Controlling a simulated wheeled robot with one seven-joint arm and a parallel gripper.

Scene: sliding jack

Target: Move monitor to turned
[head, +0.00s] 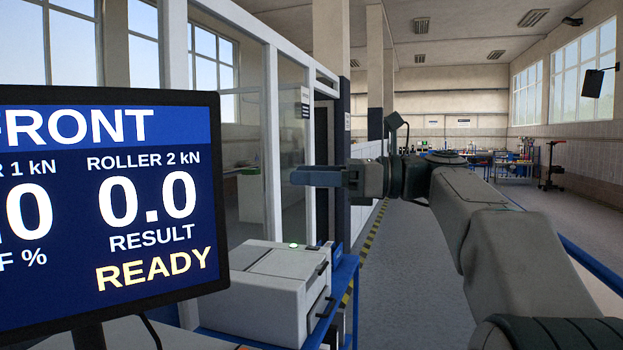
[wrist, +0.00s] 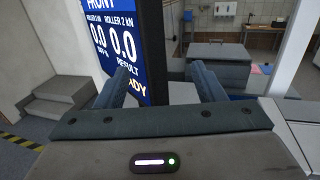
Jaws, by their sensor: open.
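The monitor (head: 110,210) fills the left of the head view, cut off by the left edge. Its dark-framed blue screen shows "ROLLER 2 kN 0.0", "RESULT" and "READY". A dark stand shows below it. In the wrist view the monitor (wrist: 125,42) stands upright and is seen at a slant, just beyond the left finger, which overlaps its lower part. My gripper (head: 300,176) is to the right of the monitor in the head view, pointing left. Whether a finger touches the monitor cannot be told.
A white box-shaped machine (head: 275,292) stands on a blue cart (head: 345,275) below my gripper. A glazed white partition (head: 262,130) stands behind. The wrist view shows grey steps (wrist: 62,100) at left and a white post (wrist: 292,45) at right. Open floor (head: 400,275) lies at centre right.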

